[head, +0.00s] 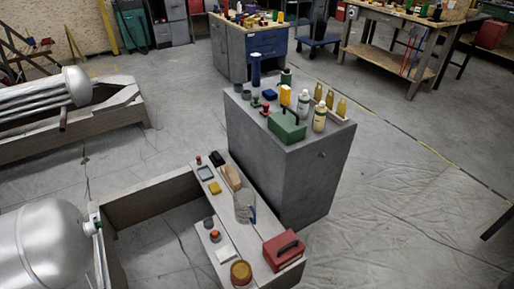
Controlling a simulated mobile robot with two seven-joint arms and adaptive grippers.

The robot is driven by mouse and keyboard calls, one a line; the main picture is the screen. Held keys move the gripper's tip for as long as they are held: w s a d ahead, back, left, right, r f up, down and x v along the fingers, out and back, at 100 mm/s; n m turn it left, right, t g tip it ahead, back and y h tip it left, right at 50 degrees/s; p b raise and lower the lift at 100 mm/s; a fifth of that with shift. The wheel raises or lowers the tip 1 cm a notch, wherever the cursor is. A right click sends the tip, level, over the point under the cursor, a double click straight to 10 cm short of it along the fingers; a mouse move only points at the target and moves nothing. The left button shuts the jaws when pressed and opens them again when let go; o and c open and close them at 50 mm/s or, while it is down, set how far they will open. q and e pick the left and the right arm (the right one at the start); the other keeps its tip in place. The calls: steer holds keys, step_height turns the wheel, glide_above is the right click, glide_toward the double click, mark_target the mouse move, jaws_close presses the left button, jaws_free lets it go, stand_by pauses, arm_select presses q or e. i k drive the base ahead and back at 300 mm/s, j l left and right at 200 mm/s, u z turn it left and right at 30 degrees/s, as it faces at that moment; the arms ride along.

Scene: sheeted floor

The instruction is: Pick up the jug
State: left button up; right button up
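The jug (244,206) is clear and see-through, with a bluish handle on its right side. It stands upright on a low grey bench (222,232) in the lower middle of the head view. A brown block (231,177) lies just behind it, and a red box with a black handle (284,250) stands in front of it to the right. Neither of my grippers shows in the head view, so their state and place cannot be seen.
A taller grey cabinet (290,175) stands close behind and right of the bench, crowded with bottles and a green box (287,125). An amber round container (241,272) sits at the bench's near end. A large silver tank (45,245) is at left. Floor at right is clear.

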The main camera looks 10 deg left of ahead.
mark_target(244, 199)
steer(key=u, duration=0.15)
steer(key=i+l+u, duration=0.15)
steer(key=l+u, duration=0.2)
steer(key=i+l+u, duration=0.15)
steer(key=l+u, duration=0.5)
steer(key=l, duration=0.15)
steer(key=l+u, duration=0.3)
steer(key=l, duration=1.55)
steer(key=i+u, duration=0.05)
steer(key=i, duration=0.05)
